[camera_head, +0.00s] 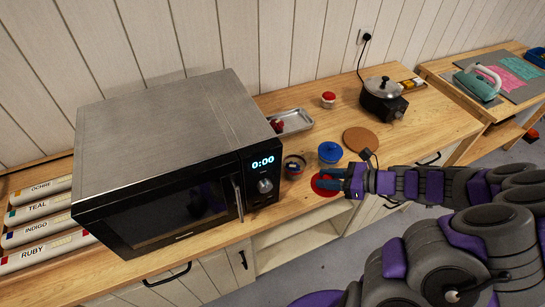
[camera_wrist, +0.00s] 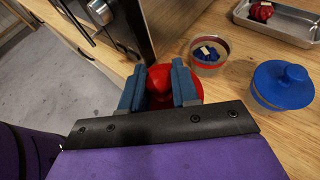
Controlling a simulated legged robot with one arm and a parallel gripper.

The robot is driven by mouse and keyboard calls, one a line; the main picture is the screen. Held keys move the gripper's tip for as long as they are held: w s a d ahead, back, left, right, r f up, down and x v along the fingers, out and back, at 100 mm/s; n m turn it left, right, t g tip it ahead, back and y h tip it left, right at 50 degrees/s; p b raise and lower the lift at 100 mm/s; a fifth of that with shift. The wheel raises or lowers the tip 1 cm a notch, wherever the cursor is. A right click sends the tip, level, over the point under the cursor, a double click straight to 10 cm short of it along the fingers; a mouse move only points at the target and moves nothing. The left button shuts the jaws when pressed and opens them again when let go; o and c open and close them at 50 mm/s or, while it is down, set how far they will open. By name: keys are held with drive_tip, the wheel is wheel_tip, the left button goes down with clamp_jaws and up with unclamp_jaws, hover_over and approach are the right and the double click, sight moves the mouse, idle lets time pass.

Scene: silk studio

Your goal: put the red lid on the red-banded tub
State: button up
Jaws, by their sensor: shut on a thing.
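My gripper (camera_wrist: 159,84) is shut on the red lid (camera_wrist: 190,79), with one blue finger on each side of its knob. In the head view my gripper (camera_head: 338,181) and the red lid (camera_head: 319,186) are at the counter's front edge. I cannot tell whether the lid touches the counter. The red-banded tub (camera_head: 294,167) stands open on the counter, left of and behind the lid. In the wrist view the red-banded tub (camera_wrist: 209,58) is just beyond the lid, with blue and pale pieces inside.
A blue-lidded tub (camera_head: 330,153) stands close behind my gripper. The microwave (camera_head: 180,165) is close on the left of the red-banded tub. A metal tray (camera_head: 298,121), a red-topped jar (camera_head: 328,100), a brown round mat (camera_head: 361,140) and a cooker with a pan (camera_head: 383,99) are farther back.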

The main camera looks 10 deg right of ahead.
drive_tip(key=w+a+b, duration=0.1)
drive_tip(key=w, duration=0.3)
drive_tip(key=w+a+f+b, duration=0.1)
drive_tip(key=w+a, duration=0.1)
drive_tip(key=w, duration=0.3)
drive_tip(key=w+a+f+b, duration=0.1)
drive_tip(key=w, duration=0.4)
drive_tip(key=shift+w+a, duration=0.25)
drive_tip(key=shift+a, duration=0.1)
drive_tip(key=a+f, duration=0.1)
drive_tip(key=a+f+b, duration=0.1)
drive_tip(key=f, duration=0.1)
drive_tip(key=shift+a+f, duration=0.15)
drive_tip(key=shift+a, duration=0.25)
drive_tip(key=shift+d, duration=0.85)
drive_tip(key=o, duration=0.8)
drive_tip(key=shift+d, duration=0.4)
drive_tip(key=shift+c, duration=0.2)
drive_tip(key=shift+o, duration=1.3)
drive_tip(key=shift+a, duration=1.05)
drive_tip(key=shift+s+d+r, duration=0.1)
drive_tip(key=shift+d+r, duration=0.15)
drive_tip(key=shift+d, duration=0.1)
drive_tip(key=p+v, duration=0.2)
drive_tip(key=v, duration=1)
drive_tip(key=shift+d+f, duration=0.2)
drive_tip(key=shift+d, duration=0.2)
